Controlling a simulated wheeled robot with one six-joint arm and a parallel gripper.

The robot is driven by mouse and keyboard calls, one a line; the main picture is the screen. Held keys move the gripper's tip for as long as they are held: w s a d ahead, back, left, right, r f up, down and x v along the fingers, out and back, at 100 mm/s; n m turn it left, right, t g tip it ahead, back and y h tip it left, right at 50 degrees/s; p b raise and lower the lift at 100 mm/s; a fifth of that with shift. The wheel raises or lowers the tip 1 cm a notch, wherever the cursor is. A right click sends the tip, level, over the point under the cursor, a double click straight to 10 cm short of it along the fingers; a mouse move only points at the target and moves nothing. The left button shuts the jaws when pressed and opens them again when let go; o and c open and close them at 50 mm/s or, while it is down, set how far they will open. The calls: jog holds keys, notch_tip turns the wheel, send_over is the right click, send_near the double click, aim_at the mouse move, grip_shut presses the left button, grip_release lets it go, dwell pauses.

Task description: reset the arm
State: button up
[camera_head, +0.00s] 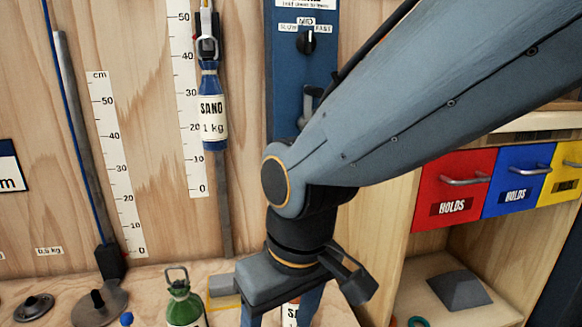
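My arm reaches in from the upper right and bends down at the wrist. My gripper (280,314) points down at the bottom centre, low over the wooden bench top. Its two fingers stand apart, and their tips are cut off by the bottom edge. Part of a white-labelled object (291,312) shows between the fingers, nearer the right one. I cannot tell whether it touches a finger.
A green bottle (183,303) stands just left of my gripper. A blue sand bottle (212,105) hangs in front of the ruler board. Round metal weights (99,305) lie at lower left. Red, blue and yellow drawers (520,182) and an open shelf (445,312) are at right.

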jog(key=s+g, duration=0.1)
jog(key=s, duration=0.4)
jog(key=d+r+m+p, duration=0.3)
jog(key=d+r+p, duration=0.7)
jog(key=r+p, duration=0.4)
jog(key=d+r+m+h+p, duration=0.1)
jog(key=d+r+m+p, duration=0.3)
jog(key=d+r+p, duration=0.7)
jog(key=shift+w+r+h+p, duration=0.35)
jog(key=shift+r+p, duration=1.4)
jog(key=shift+p, duration=4.5)
